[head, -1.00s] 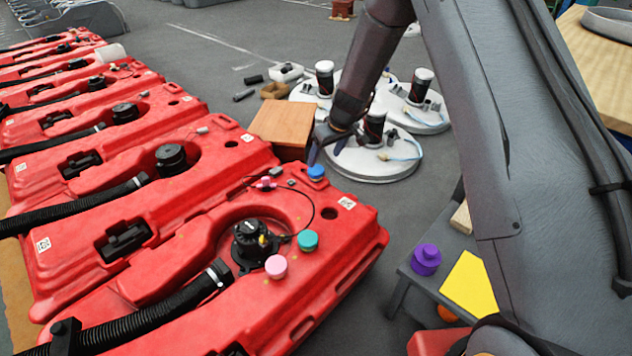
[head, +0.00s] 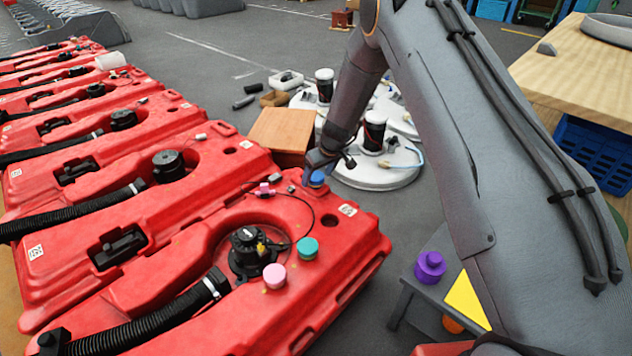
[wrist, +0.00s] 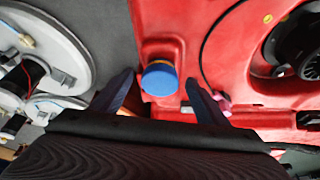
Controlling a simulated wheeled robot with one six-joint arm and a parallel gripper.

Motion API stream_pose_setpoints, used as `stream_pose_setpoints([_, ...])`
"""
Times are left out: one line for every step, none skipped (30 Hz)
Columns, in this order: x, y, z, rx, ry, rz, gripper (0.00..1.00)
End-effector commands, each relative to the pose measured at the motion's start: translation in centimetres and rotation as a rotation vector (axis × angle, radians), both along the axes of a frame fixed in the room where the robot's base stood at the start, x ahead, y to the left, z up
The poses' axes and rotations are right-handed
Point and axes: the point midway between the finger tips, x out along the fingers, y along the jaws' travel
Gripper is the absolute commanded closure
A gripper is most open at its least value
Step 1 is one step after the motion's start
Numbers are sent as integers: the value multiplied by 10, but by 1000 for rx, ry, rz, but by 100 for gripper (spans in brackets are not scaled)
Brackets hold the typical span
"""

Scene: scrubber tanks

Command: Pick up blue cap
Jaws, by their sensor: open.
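The blue cap (head: 317,178) sits on the far right corner of the nearest red tank (head: 335,240). In the wrist view the blue cap (wrist: 160,78) lies between the tips of my two fingers. My gripper (head: 312,172) is open, with one finger on either side of the cap and a gap to each. In the wrist view my gripper (wrist: 160,92) holds nothing. In the head view the fingers partly cover the cap.
A teal cap (head: 307,248) and a pink cap (head: 274,276) sit near the black lid (head: 250,252). A brown box (head: 283,132) stands behind the tank. White round bases (head: 375,172) stand to the right. A purple cap (head: 430,266) is on a grey stand.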

Motion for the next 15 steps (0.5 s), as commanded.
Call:
stream_pose_setpoints([0,0,1,0,0,0,32])
stream_pose_setpoints([0,0,1,0,0,0,32])
stream_pose_setpoints([0,0,1,0,0,0,36])
stream_pose_setpoints([0,0,1,0,0,0,41])
stream_pose_setpoints([0,0,1,0,0,0,46])
stream_pose_setpoints([0,0,1,0,0,0,52])
stream_pose_setpoints([0,0,1,0,0,0,57])
stream_pose_setpoints([0,0,1,0,0,0,63])
stream_pose_setpoints([0,0,1,0,0,0,69])
stream_pose_setpoints([0,0,1,0,0,0,74])
stream_pose_setpoints([0,0,1,0,0,0,76])
stream_pose_setpoints([0,0,1,0,0,0,76])
stream_pose_setpoints([0,0,1,0,0,0,76])
stream_pose_setpoints([0,0,1,0,0,0,76])
stream_pose_setpoints([0,0,1,0,0,0,76])
